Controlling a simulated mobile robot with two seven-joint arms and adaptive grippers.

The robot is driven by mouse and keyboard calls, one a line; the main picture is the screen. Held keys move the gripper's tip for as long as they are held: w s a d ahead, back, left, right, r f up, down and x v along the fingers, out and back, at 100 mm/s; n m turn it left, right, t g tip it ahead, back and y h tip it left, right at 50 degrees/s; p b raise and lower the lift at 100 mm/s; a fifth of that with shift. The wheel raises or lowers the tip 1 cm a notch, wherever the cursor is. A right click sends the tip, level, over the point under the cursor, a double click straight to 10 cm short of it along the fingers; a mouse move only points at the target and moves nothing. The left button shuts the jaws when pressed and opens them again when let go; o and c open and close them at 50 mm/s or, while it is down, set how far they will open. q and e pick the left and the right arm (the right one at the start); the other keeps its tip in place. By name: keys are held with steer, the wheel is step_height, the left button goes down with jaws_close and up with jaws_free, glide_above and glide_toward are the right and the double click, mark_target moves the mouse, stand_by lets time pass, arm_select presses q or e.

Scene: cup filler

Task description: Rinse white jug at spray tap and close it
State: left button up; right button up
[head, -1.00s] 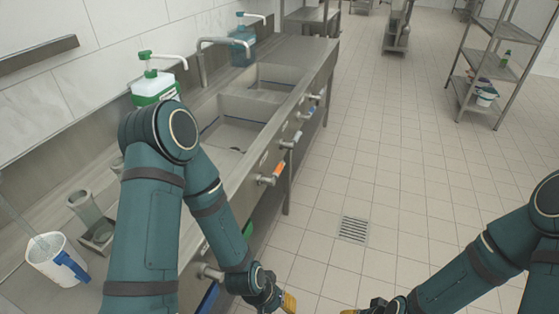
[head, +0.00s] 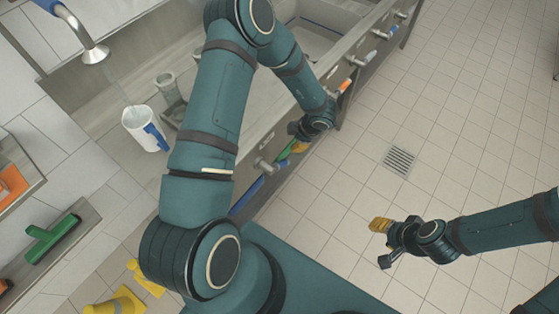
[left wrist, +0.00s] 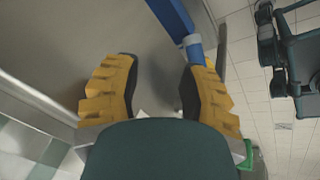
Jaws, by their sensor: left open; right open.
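The white jug (head: 145,130) with a blue handle stands upright on the steel counter in the head view, beneath the spray tap (head: 92,50). A thin, faint streak of water runs from the tap towards the jug. My left gripper (head: 300,148) is open beside the counter front, its yellow fingers partly hidden. In the left wrist view its two yellow fingers (left wrist: 158,92) are apart, with a blue lever (left wrist: 178,22) reaching near the right finger. A blue lever also hangs below the counter front in the head view (head: 246,196). My right gripper (head: 380,226) is open and empty over the floor.
Valves with coloured handles, one orange (head: 345,86), line the counter front. A glass-like container (head: 168,88) stands behind the jug. Green and orange tools lie on a wall shelf (head: 75,235) at left.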

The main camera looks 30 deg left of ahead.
mark_target(282, 163)
arm_select(q)
steer(key=s+f+n+g, duration=0.1)
steer(key=s+f+n, duration=0.1)
steer(key=f, duration=0.1)
steer(key=s+a+f+n+g+h+p, duration=0.1)
steer(key=s+f+n+g, duration=0.1)
steer(key=f+n, duration=0.1)
steer(key=s+f+n+g+h, duration=0.1)
steer(key=s+f+n, duration=0.1)
steer(key=f+n, duration=0.1)
steer(key=shift+s+a+f, duration=0.15)
steer(key=shift+s+a, duration=0.15)
steer(key=shift+a, duration=0.05)
stand_by(0.4)
jaws_close()
